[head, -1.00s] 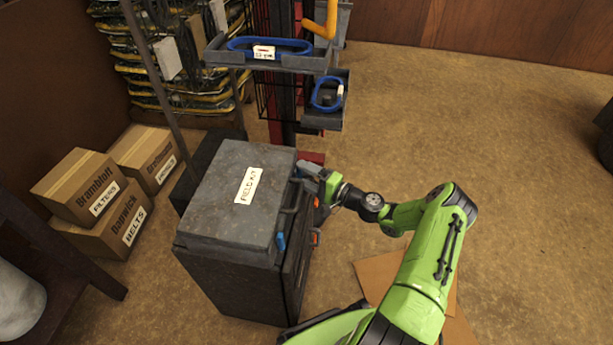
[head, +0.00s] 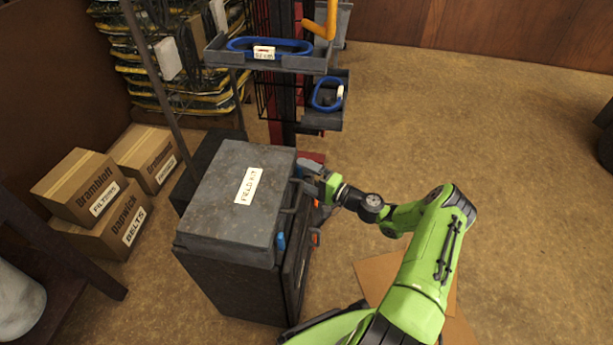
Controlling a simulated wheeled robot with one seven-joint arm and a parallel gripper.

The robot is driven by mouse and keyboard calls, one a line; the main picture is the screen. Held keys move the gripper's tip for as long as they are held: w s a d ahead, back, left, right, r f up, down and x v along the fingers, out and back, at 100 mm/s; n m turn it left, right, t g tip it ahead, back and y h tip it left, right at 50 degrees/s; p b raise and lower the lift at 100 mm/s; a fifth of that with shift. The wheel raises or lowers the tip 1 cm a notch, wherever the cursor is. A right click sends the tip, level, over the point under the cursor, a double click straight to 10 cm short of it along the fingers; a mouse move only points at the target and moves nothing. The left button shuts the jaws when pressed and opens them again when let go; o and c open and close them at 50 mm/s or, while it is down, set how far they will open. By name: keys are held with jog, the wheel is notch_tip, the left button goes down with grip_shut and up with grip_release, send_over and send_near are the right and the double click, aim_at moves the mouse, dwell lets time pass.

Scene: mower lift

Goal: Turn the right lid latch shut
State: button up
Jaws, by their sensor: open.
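A dark grey case (head: 215,276) with a closed-looking lid (head: 232,195) labelled FIELD KIT stands left of my arm. A blue latch (head: 281,241) shows on the case's right side near the front corner. My gripper (head: 308,172) is at the far end of that same side, beside the lid's edge. It is open. Its fingertips and any latch at that far end are small and partly hidden, so I cannot tell whether they touch or how that latch is turned.
A red post with grey trays (head: 268,62) stands behind the case. The trays hold blue rings (head: 328,94). Cardboard boxes (head: 98,226) sit at left. A flat cardboard sheet (head: 380,272) lies under my arm.

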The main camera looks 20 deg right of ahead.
jog(key=p+v, duration=0.3)
jog(key=v, duration=1.2)
jog(key=shift+s+d, duration=0.25)
jog(key=shift+s, duration=0.05)
jog(key=s+a+r+n+g+h, duration=0.3)
jog(key=a+r+n+g+h, duration=0.2)
jog(key=a+r+n+g, duration=0.75)
jog(key=s+a+r+m+t+h, duration=0.1)
jog(key=s+a+r+t+h, duration=0.15)
jog(key=s+r, duration=0.65)
jog(key=s+a+r+t+h, duration=0.1)
jog(key=s+a+r+h, duration=0.25)
jog(key=s+r, duration=0.5)
notch_tip(320, 180, up, 14)
jog(key=y+p, duration=0.1)
jog(key=p, duration=1.4)
jog(key=shift+a+f, duration=0.2)
jog(key=shift+s, duration=0.15)
